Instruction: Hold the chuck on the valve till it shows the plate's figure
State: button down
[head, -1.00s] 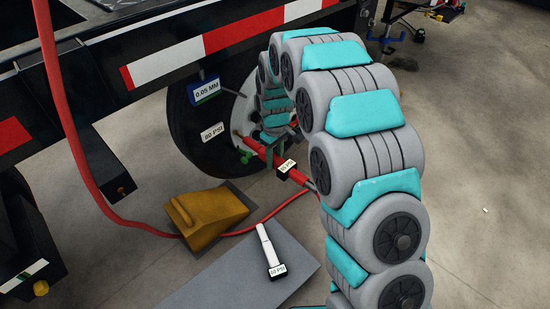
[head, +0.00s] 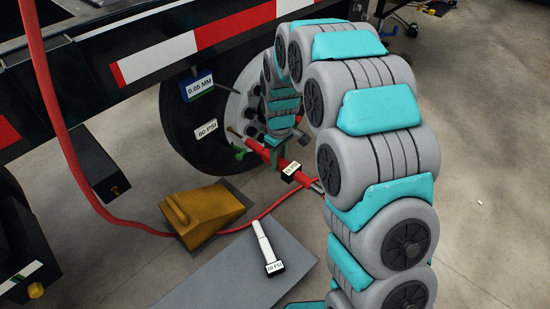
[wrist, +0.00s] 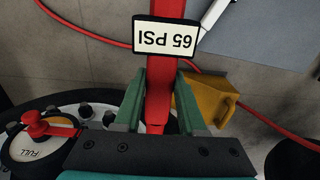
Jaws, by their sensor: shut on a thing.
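My gripper (wrist: 160,98) has green fingers shut on the red chuck (wrist: 160,62). The chuck's small display (wrist: 165,38) appears upside down in the wrist view and reads 65 PSI. In the head view, my gripper (head: 274,150) and the chuck (head: 307,183) are low beside the wheel. The chuck's far end points at the rim, near a green piece (head: 240,153). The valve itself is not clear, and I cannot tell whether the chuck touches it. A white plate (head: 206,129) on the tire (head: 185,140) reads 80 PSI.
A red hose (head: 130,229) runs from the chuck past a yellow wheel chock (head: 200,212). A white gauge (head: 265,243) lies on a grey mat (head: 215,275). A red-handled FULL dial (wrist: 35,145) is beside my gripper.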

aim_at(287, 165)
jog(key=shift+s+d, duration=1.1)
jog(key=shift+f+b, duration=0.1)
jog(key=shift+b, duration=0.3)
dwell(0.3)
jog(key=shift+w+a+f+b, duration=0.1)
jog(key=shift+w+a+b, duration=0.1)
jog(key=shift+b, duration=0.5)
jog(key=shift+r, duration=0.2)
jog(key=shift+w+a, duration=0.1)
jog(key=shift+a, duration=0.05)
jog(key=shift+w+a+p, duration=0.4)
jog(key=shift+w+a, duration=1.15)
jog(key=shift+w+a, duration=0.6)
jog(key=shift+w, duration=0.05)
dwell(3.0)
